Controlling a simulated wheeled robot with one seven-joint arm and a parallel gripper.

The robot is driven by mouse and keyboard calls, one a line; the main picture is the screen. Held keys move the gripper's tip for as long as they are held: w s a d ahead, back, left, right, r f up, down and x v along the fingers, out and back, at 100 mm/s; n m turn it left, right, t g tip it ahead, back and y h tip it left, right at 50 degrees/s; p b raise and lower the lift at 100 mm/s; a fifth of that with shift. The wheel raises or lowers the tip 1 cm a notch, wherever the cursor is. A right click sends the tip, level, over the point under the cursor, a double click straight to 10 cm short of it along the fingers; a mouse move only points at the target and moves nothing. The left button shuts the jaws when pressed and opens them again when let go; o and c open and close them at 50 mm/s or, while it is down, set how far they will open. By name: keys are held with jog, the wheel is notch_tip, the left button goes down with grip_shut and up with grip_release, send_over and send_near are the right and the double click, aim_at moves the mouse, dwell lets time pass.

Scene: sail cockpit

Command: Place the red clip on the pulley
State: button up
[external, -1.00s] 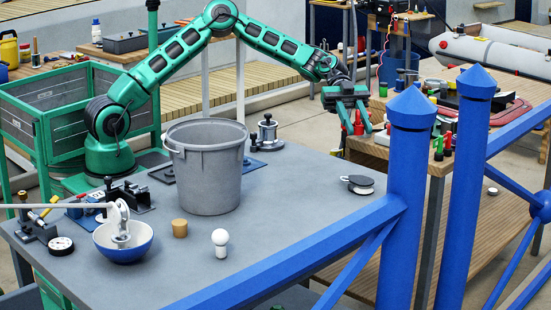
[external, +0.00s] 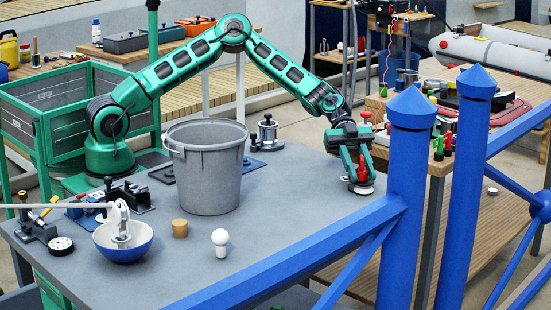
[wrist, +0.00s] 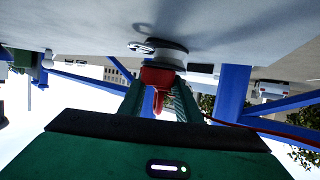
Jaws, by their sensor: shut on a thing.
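My gripper (external: 361,176) is shut on the red clip (external: 363,168) at the right end of the grey table. The clip also shows between the fingers in the wrist view (wrist: 158,79). The pulley (external: 362,188) is a small round white and dark disc lying on the table, directly below the gripper and partly hidden by it. In the wrist view the pulley (wrist: 167,54) is just beyond the clip's end, with a small metal eye (wrist: 140,46) at its side. I cannot tell whether clip and pulley touch.
A blue railing post (external: 407,190) stands close to the right of my gripper. A grey bucket (external: 207,175) stands mid-table. A white ball-topped piece (external: 220,240), a tan cork-like cylinder (external: 180,228) and a blue-and-white bowl (external: 123,243) are further left. The table between bucket and pulley is clear.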

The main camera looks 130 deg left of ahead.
jog(key=o, duration=1)
jog(key=shift+f, duration=0.1)
jog(key=v, duration=1.2)
